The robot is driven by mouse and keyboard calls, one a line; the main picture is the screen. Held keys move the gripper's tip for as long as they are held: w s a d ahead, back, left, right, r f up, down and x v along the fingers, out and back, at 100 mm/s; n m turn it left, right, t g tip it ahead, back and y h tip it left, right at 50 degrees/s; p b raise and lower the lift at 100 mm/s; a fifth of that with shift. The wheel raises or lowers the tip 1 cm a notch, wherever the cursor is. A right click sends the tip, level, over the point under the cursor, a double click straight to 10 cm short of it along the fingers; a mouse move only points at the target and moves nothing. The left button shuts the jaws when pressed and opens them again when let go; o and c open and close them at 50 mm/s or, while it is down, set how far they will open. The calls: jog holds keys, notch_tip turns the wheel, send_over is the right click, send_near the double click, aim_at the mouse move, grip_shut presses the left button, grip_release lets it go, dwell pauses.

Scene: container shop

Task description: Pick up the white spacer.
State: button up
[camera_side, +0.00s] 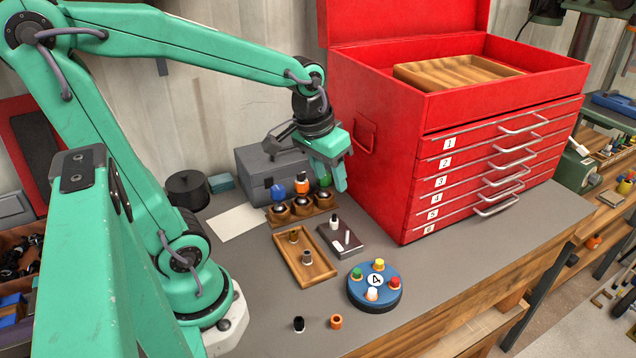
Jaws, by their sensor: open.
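My gripper (333,178) is open, pointing down beside the red tool chest, above the bottle rack and the dark block; nothing shows between its fingers. A slim white piece (347,238) is also on that block. A white peg (372,294) sits on the round blue disc (360,302) further forward. I cannot tell for sure which of these white pieces is the spacer. All are clear of the gripper.
The red tool chest (385,190) stands close on the gripper's right. A rack (300,213) with coloured-topped bottles stands behind. A black piece (299,324) and an orange ring (337,321) lie in front. The right bench top is clear.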

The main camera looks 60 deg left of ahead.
aim_at(335, 216)
jog(key=w+a+f+n+g, duration=0.1)
jog(key=a+f, duration=0.1)
jog(key=f, duration=0.1)
jog(key=w+a+f+n+g, duration=0.1)
jog(key=w+a+f, duration=0.1)
jog(key=f, duration=0.1)
jog(key=w+a+f+n, duration=0.1)
jog(key=w+a+f, duration=0.1)
jog(key=f, duration=0.1)
jog(key=shift+f+g, duration=0.15)
jog(key=shift+g, duration=0.25)
jog(key=shift+w+a+f, duration=0.2)
jog(key=shift+a+f, duration=0.15)
jog(key=shift+f, duration=0.2)
jog(key=shift+f, duration=0.15)
jog(key=shift+f, duration=1.15)
jog(key=shift+f, duration=0.1)
jog(key=shift+d+f, duration=0.1)
jog(key=shift+f, duration=2.4)
